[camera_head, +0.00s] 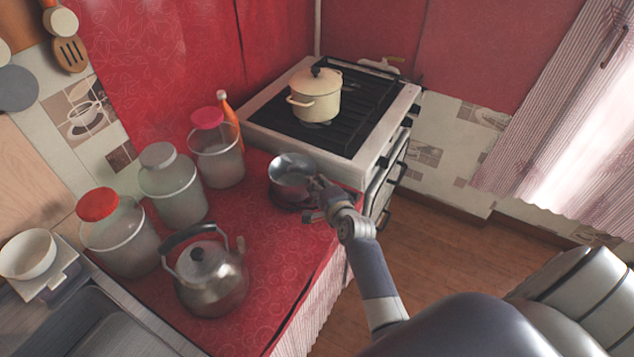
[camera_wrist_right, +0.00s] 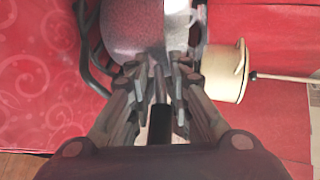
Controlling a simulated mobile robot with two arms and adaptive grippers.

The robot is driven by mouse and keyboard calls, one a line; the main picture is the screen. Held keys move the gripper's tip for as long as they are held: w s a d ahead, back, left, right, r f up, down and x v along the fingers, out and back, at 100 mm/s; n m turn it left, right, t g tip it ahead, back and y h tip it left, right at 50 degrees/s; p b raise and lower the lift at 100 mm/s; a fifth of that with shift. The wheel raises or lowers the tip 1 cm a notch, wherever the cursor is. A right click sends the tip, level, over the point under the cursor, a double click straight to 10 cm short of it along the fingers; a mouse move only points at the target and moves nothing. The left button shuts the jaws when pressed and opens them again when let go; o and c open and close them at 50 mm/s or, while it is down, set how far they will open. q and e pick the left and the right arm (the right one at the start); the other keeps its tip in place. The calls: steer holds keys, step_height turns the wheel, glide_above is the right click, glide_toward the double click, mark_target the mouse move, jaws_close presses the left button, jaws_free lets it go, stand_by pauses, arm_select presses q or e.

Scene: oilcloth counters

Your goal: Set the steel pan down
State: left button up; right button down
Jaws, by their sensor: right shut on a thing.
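The steel pan (camera_head: 290,170) is at the right end of the red counter, beside the stove. My right gripper (camera_head: 318,187) is shut on its handle, and the pan looks close to level. A dark shape (camera_head: 287,199) shows just under the pan; I cannot tell whether the two touch. In the right wrist view the pan (camera_wrist_right: 139,28) lies beyond my closed right fingers (camera_wrist_right: 158,82), with the dark handle between them. My left gripper is not in view.
A cream pot (camera_head: 317,97) sits on the stove (camera_head: 360,140). A kettle (camera_head: 208,280) and lidded jars (camera_head: 170,190) stand left of the pan. An orange bottle (camera_head: 231,122) is behind. Bare red counter (camera_head: 265,235) lies between kettle and pan.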

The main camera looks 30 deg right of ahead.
steer(key=c, duration=1.4)
jaws_free()
steer(key=shift+s, duration=0.15)
steer(key=shift+c, duration=0.2)
steer(key=p+v, duration=0.7)
steer(key=v, duration=0.5)
steer(key=shift+p, duration=0.4)
steer(key=shift+a+f, duration=0.1)
steer(key=shift+a, duration=0.1)
